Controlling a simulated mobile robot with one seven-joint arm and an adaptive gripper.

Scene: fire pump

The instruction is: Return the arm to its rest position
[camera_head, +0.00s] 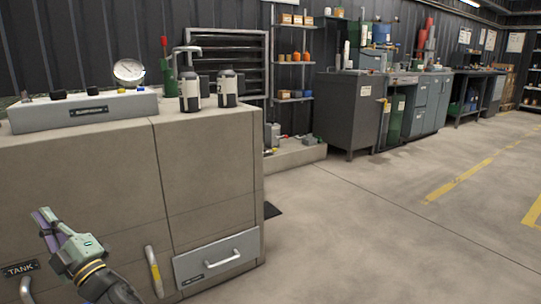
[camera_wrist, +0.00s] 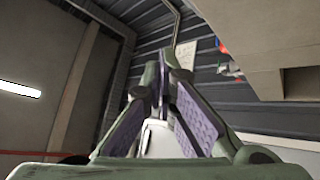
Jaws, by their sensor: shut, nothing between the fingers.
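My gripper (camera_head: 45,217) is at the lower left of the head view, in front of the beige cabinet (camera_head: 208,165) and pointing up and to the left. Its green body and purple finger pads show. In the wrist view my gripper (camera_wrist: 165,65) has its fingertips together with nothing between them. The wrist view looks up past the fingers toward the dark ribbed wall and a lit lamp (camera_wrist: 20,89). The lower arm is cut off by the bottom edge of the head view.
Workbenches (camera_head: 420,105) line the back wall. The floor (camera_head: 400,220) at right is clear.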

